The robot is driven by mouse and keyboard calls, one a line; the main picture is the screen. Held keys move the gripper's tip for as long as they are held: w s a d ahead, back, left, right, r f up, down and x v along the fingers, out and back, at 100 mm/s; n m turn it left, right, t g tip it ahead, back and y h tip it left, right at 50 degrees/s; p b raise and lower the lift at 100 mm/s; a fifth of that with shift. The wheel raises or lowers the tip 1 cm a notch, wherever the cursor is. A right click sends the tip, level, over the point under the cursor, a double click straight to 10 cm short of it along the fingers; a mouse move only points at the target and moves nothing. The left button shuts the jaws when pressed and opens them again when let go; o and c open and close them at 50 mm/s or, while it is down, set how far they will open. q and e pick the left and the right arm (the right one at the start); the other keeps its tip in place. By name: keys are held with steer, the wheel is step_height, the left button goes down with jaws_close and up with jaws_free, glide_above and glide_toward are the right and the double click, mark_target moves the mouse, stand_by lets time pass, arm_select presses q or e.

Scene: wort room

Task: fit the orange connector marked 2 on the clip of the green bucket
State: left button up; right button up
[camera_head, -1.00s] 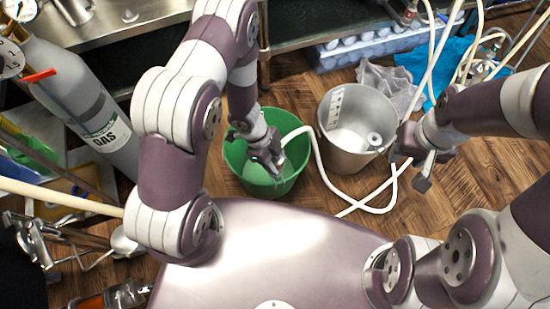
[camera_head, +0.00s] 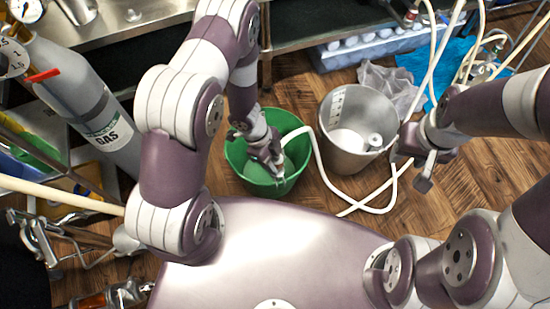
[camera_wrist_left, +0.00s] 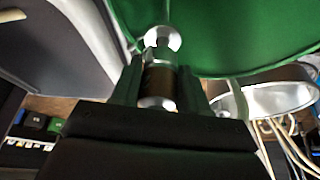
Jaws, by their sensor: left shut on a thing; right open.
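The green bucket (camera_head: 238,157) stands on the wooden floor in front of my base, and it fills the top right of the left wrist view (camera_wrist_left: 235,38). My left gripper (camera_head: 277,168) points down at the bucket's near inner side. It is shut on a short cylindrical hose connector (camera_wrist_left: 158,80), which looks silvery with a brownish band and pale rounded ends. Its orange colour and its mark cannot be made out. The bucket's clip is not clearly visible, and I cannot tell whether the connector touches it. My right gripper (camera_head: 414,168) is open and empty, right of the metal bucket.
A metal bucket (camera_head: 333,125) stands right of the green one. A white hose (camera_head: 322,165) loops from the green bucket across the floor. A grey gas cylinder (camera_head: 75,90) leans at the left. Clear plastic and blue cloth (camera_head: 418,68) lie behind. Bare floor is at the right.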

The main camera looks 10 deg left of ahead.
arm_select(q)
steer(key=shift+f+b, duration=0.8)
steer(key=shift+f, duration=0.4)
steer(key=o, duration=1.2)
steer(key=shift+o, duration=0.2)
steer(key=shift+r, duration=0.15)
